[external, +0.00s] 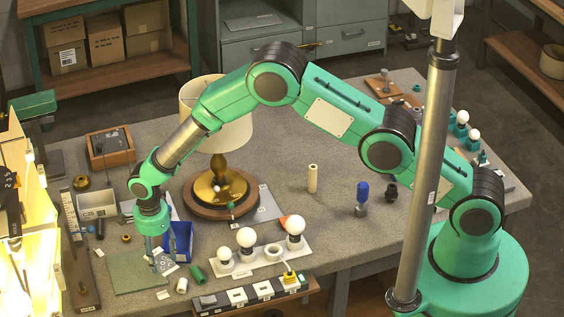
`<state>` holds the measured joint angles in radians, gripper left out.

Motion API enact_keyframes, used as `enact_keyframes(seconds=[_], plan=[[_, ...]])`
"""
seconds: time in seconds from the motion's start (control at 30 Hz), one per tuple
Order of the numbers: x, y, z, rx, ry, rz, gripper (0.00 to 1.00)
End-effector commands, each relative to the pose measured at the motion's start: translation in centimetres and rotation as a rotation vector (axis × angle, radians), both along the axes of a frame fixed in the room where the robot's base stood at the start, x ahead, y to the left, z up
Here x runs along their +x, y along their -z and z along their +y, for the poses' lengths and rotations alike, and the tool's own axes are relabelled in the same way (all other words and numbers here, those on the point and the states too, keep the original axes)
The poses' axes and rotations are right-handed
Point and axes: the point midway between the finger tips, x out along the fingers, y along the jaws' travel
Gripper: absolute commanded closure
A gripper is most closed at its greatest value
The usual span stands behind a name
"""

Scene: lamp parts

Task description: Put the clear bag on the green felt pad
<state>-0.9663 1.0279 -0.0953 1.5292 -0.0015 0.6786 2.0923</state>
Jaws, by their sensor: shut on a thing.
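The green felt pad (128,276) lies flat on the grey bench at the front left. My gripper (160,254) points down over the right part of the pad, close to its surface. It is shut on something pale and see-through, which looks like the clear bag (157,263). The bag is small and hard to make out between the fingers. I cannot tell whether it touches the pad.
A blue bin (179,242) stands just right of my gripper. A green cylinder (197,275) and a white one (181,286) lie right of the pad. A bulb rack (262,259), a power strip (250,293) and a lamp (216,187) are nearby.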

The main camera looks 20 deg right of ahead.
Motion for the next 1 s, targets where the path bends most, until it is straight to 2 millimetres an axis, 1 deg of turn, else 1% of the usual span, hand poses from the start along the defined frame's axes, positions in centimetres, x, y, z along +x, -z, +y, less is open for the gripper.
enact_keyframes(seconds=[0.03, 0.3, 0.5, 0.7, 1.0], plan=[[0.4, 0.2, 0.6, 0.0, 0.0, -0.001, 0.73], [2.5, 0.4, 3.3, 0.0, 0.0, -0.001, 0.73], [3.6, 0.6, 4.9, 0.001, 0.0, 0.0, 0.73], [3.9, 0.6, 5.3, 0.0, 0.0, 0.0, 0.73], [3.9, 0.7, 5.3, 0.0, 0.0, 0.0, 0.73]])
